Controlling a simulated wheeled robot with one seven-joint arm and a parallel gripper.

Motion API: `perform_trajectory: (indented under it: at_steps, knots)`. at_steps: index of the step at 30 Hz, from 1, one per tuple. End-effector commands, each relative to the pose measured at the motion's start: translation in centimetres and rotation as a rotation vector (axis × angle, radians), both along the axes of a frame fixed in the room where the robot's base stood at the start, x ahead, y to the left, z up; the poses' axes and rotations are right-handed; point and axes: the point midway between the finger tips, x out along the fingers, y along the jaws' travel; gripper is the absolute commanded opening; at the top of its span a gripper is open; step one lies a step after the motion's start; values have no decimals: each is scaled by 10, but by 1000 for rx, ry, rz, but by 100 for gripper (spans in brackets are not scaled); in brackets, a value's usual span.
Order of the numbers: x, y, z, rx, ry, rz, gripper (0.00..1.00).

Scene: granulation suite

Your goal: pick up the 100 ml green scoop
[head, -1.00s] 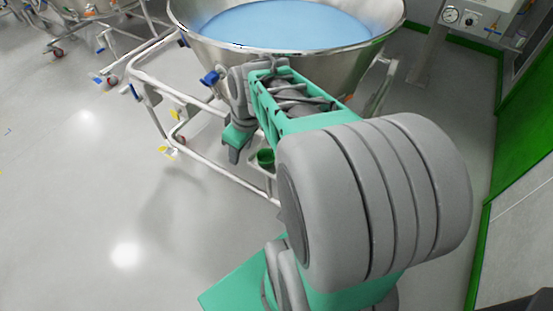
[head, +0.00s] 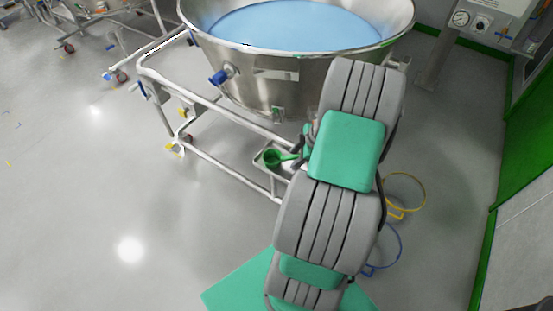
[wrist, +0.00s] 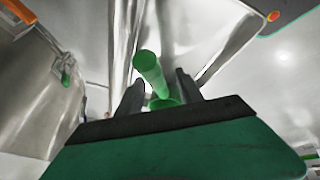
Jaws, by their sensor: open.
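The green scoop (head: 271,158) sits on a small tray (head: 259,163) on the lower frame of the steel bowl's cart, its handle pointing right towards my arm. No volume marking is legible. In the wrist view, the green scoop (wrist: 150,70) shows its handle rising between the two dark fingers of my gripper (wrist: 158,84). The fingers are apart, with a gap visible on either side of the handle; I cannot tell how deep it sits between them. In the head view my gripper is mostly hidden behind my arm, just right of the scoop.
A large steel bowl (head: 262,82) with blue contents stands above the tray. Its tubular cart frame (head: 215,108) runs close by. A yellow ring (head: 424,190) and a blue ring (head: 399,246) show right of my arm. The floor at left is open.

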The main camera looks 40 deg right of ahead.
Motion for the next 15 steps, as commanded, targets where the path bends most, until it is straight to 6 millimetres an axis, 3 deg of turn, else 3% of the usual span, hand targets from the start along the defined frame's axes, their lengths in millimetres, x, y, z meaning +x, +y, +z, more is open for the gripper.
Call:
perform_trajectory:
  at_steps: [5, 15]
  knots:
    - [0, -1, 0, -1, 0, -1, 43]
    - [0, -1, 1, -1, 0, -1, 15]
